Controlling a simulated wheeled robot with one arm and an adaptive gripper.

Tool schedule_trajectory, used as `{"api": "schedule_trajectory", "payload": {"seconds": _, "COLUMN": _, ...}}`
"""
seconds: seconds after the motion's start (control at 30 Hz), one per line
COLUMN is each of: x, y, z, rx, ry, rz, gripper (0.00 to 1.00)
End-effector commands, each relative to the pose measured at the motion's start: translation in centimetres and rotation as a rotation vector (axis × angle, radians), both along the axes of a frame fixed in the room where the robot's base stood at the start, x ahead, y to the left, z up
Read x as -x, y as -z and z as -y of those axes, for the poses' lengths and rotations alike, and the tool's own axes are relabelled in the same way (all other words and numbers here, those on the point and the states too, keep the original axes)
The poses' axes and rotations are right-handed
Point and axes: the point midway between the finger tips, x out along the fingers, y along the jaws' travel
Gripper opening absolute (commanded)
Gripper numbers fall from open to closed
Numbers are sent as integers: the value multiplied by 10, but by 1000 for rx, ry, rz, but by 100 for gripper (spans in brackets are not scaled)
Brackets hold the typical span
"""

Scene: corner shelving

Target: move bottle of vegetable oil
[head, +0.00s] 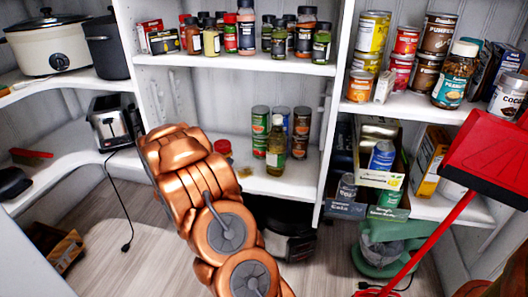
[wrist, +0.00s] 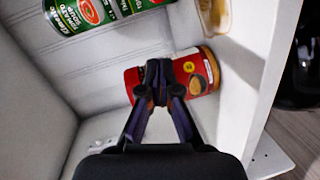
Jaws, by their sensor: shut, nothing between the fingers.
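The bottle of vegetable oil (head: 276,152) stands upright on the middle shelf, at its front, just before several cans. It is clear with yellowish oil and a pale label. In the wrist view a yellowish bottle end (wrist: 214,14), probably the same bottle, shows at the top edge, mostly cut off. My gripper (wrist: 160,82) is shut and empty, its tips together in front of a red-labelled jar (wrist: 196,72); I cannot tell whether they touch it. In the head view my copper arm hides the gripper, and the jar's red lid (head: 222,148) shows beside the arm.
Green-and-red soup cans (head: 260,130) stand behind the bottle. Spice jars (head: 246,30) fill the shelf above. A white upright panel (head: 333,110) bounds the shelf on the right. A toaster (head: 112,122) stands at left. A red broom or dustpan (head: 485,160) leans at right.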

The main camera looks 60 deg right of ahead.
Motion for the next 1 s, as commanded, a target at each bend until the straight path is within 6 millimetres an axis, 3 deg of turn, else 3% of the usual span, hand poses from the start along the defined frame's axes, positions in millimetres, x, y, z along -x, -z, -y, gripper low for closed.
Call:
{"api": "schedule_trajectory", "payload": {"seconds": 0.1, "x": 24, "y": -2, "z": 21, "rx": 108, "ry": 70, "rz": -78, "gripper": 0}}
{"api": "schedule_trajectory", "payload": {"seconds": 0.3, "x": 46, "y": -9, "z": 36, "rx": 208, "ry": 137, "rz": -149, "gripper": 0}}
{"api": "schedule_trajectory", "payload": {"seconds": 0.57, "x": 46, "y": -8, "z": 56, "rx": 219, "ry": 145, "rz": -154, "gripper": 0}}
{"api": "schedule_trajectory", "payload": {"seconds": 1.0, "x": 40, "y": -7, "z": 112, "rx": 215, "ry": 143, "rz": -154, "gripper": 0}}
